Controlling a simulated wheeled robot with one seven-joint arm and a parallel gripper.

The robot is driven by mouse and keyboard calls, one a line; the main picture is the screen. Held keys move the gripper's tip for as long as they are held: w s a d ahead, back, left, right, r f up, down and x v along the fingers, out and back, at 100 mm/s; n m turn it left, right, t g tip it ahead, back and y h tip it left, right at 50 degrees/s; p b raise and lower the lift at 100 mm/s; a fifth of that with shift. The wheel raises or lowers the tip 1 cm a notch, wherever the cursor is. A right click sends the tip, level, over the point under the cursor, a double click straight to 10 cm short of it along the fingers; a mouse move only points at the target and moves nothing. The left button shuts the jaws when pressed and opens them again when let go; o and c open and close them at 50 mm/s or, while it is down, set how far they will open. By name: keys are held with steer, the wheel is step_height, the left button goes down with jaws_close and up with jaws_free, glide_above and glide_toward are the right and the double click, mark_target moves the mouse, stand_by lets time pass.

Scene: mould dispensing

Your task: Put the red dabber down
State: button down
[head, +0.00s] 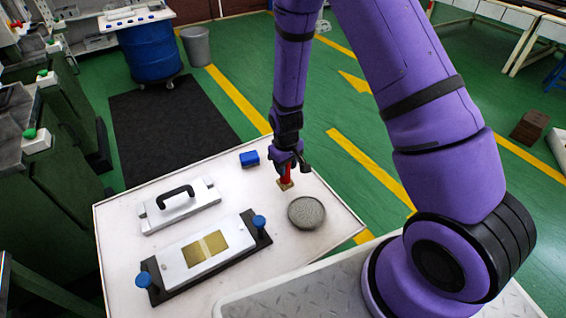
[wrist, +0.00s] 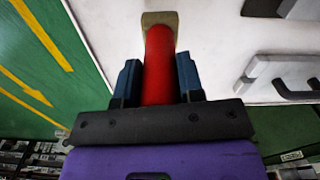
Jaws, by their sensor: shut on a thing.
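The red dabber (head: 286,176) has a red handle and a tan block-shaped tip. In the wrist view the red dabber (wrist: 158,65) stretches away from my gripper, with the tan tip at its far end. My gripper (head: 288,163) is shut on the handle; in the wrist view its two blue-grey fingers (wrist: 158,83) sit on either side of it. The dabber is over the white table (head: 236,207), near its far right edge, behind the round grey dish (head: 306,212). I cannot tell whether the tip touches the table.
A white plate with a black handle (head: 180,205) and a mould with gold panels and blue knobs (head: 206,251) lie further left. Some white table is bare around the dabber.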

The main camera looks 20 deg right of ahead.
steer(key=shift+w+d+f, duration=0.2)
steer(key=shift+w+f, duration=0.45)
steer(key=shift+w, duration=0.25)
steer(key=shift+w+d+f, duration=0.2)
steer(key=shift+w+f, duration=0.5)
steer(key=shift+w, duration=0.25)
steer(key=shift+w+d+f, duration=0.2)
steer(key=shift+w+f, duration=0.45)
steer(key=shift+w, duration=0.25)
steer(key=shift+f, duration=0.1)
steer(key=c, duration=0.8)
jaws_free()
steer(key=shift+o, duration=0.3)
step_height(320, 180, up, 12)
steer(key=shift+r, duration=0.2)
